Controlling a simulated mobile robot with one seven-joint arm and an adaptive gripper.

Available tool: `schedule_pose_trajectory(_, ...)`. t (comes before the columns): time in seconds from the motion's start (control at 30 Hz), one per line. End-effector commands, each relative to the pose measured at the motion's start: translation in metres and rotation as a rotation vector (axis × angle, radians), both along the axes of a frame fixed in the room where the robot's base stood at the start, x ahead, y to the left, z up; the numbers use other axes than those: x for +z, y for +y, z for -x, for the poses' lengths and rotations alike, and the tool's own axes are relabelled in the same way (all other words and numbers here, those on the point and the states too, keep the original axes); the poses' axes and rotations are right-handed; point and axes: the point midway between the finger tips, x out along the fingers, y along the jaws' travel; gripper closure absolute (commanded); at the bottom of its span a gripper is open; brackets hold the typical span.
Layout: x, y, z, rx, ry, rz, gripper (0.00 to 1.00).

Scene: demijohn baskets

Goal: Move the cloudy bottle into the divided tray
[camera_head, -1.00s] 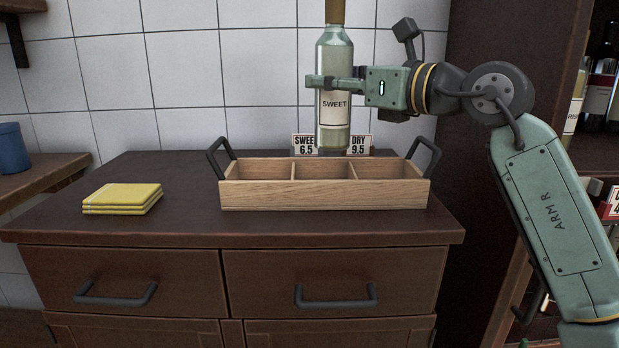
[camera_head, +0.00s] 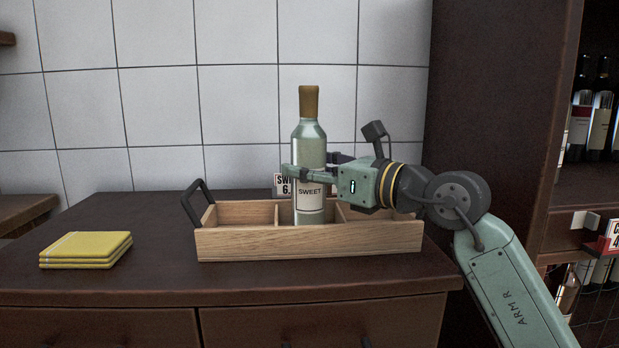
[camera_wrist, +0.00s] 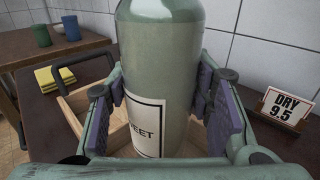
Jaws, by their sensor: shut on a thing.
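The cloudy bottle (camera_head: 310,153) is pale green with a tan top and a label reading SWEET. It stands upright in the head view, its lower part inside the middle compartment of the divided wooden tray (camera_head: 305,246). Whether its base touches the tray floor is hidden by the front wall. My gripper (camera_head: 300,174) is shut around the bottle from the right, just above the label. In the wrist view the bottle (camera_wrist: 160,75) fills the space between the purple finger pads, and part of the tray (camera_wrist: 75,110) shows at left.
Yellow folded cloths (camera_head: 86,249) lie on the counter left of the tray. A price card (camera_head: 282,185) stands behind the bottle; a DRY 9.5 card (camera_wrist: 286,108) shows in the wrist view. A dark handle (camera_head: 198,202) rises at the tray's left end. Shelves of bottles stand at right.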

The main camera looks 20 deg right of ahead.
Motion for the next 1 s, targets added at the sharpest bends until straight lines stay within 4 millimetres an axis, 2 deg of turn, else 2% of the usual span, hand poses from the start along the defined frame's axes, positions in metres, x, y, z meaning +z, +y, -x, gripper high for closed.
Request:
schedule_pose_trajectory(0.1, -0.011, 0.000, 0.001, 0.000, -0.006, -0.002, 1.00)
schedule_pose_trajectory(0.43, -0.015, 0.000, 0.001, 0.000, -0.005, -0.002, 1.00)
schedule_pose_trajectory(0.47, -0.016, 0.000, 0.000, 0.001, -0.001, 0.000, 0.52)
schedule_pose_trajectory(0.77, -0.015, 0.000, 0.000, 0.001, -0.001, 0.000, 0.33)
schedule_pose_trajectory(1.0, -0.015, 0.000, 0.000, 0.000, -0.001, 0.000, 0.33)
